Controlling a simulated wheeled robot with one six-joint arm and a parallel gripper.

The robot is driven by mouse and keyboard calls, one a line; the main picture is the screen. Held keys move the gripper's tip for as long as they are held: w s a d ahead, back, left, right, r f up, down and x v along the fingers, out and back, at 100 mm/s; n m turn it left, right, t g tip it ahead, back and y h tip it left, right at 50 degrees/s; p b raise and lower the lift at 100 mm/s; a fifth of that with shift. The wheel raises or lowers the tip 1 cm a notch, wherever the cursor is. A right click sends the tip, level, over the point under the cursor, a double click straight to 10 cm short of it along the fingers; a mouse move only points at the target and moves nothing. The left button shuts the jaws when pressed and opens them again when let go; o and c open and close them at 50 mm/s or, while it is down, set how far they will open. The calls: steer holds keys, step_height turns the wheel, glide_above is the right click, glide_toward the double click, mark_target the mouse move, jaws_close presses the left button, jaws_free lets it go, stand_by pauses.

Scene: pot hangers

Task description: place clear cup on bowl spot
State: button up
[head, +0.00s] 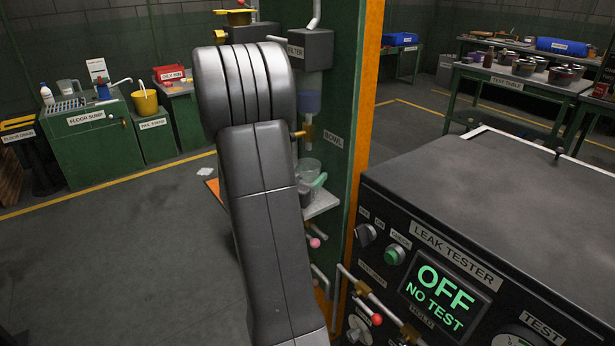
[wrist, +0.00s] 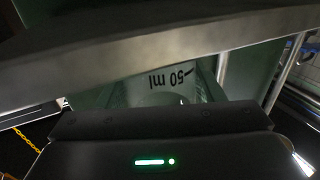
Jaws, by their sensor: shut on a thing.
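The clear cup (head: 308,168) shows just right of my arm in the head view, close to the green post. In the wrist view the cup (wrist: 172,88) fills the space between my jaws, with an upside-down "50 ml" mark. My gripper (wrist: 165,92) is shut on it; in the head view my arm hides most of the gripper. A label reading BOWL (head: 332,138) is on the post beside the cup. A pale shelf (head: 323,205) lies below the cup. I cannot tell whether the cup touches the shelf.
A dark filter block (head: 310,48) with a bluish clear part (head: 307,102) and a brass valve (head: 308,132) are above the cup. Valves with pink and red knobs (head: 315,242) sit below the shelf. The leak tester (head: 450,240) stands close at the right.

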steer(key=o, duration=0.5)
steer(key=shift+f, duration=0.2)
steer(key=shift+o, duration=0.9)
steer(key=shift+r, duration=0.1)
steer(key=shift+r, duration=0.25)
steer(key=v, duration=1.2)
steer(key=shift+f, duration=0.2)
